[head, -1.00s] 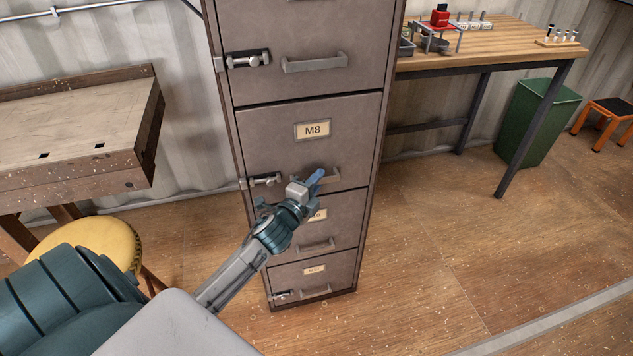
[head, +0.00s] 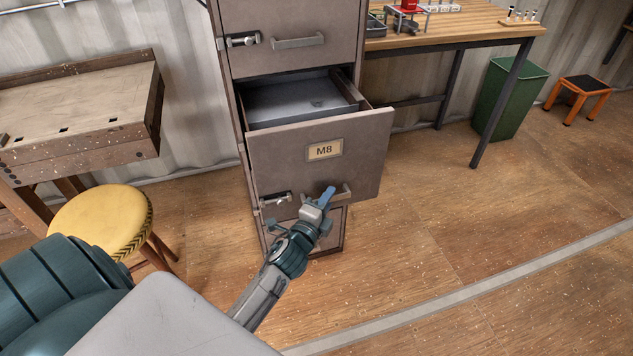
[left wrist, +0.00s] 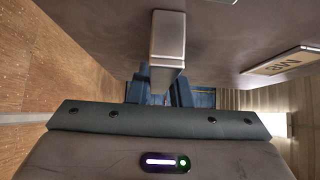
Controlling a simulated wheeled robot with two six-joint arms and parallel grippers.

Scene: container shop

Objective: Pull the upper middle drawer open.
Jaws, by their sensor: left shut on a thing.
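The drawer labelled M8 (head: 290,150) in the grey-brown cabinet stands well open in the head view, and its grey inside floor (head: 295,98) shows. My left gripper (head: 325,197) is shut on the bar handle (head: 344,192) low on the drawer's front. In the left wrist view the handle (left wrist: 168,40) runs down between the blue fingers (left wrist: 160,90), and the M8 label (left wrist: 285,62) is at the right. A latch (head: 277,199) sits left of the handle. My right gripper is in no view.
A closed drawer (head: 290,43) is above, and lower drawers are partly hidden. A yellow stool (head: 100,220) and a wooden bench (head: 75,110) stand left. A worktable (head: 460,34), green bin (head: 508,98) and orange stool (head: 580,90) are right. The floor right of the cabinet is clear.

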